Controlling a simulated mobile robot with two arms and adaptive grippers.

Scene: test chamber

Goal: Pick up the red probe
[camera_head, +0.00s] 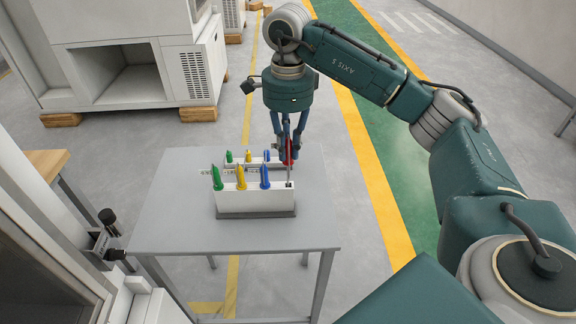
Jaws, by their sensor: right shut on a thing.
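The red probe (289,151) is between the fingers of my right gripper (287,150), above the right end of the white probe rack (250,200). The gripper points down and is shut on the probe. The probe's thin tip reaches down to the rack's rightmost slot; I cannot tell whether it is still in the slot. A green probe (217,178), a yellow probe (241,178) and a blue probe (265,177) stand upright in the same rack, to the left. My left gripper is not in view.
The rack stands on a grey table (170,215). A second rack behind it holds a small green probe (229,157), a yellow one (249,156) and a blue one (267,155). A machine cabinet stands at the back left. The table's left part is clear.

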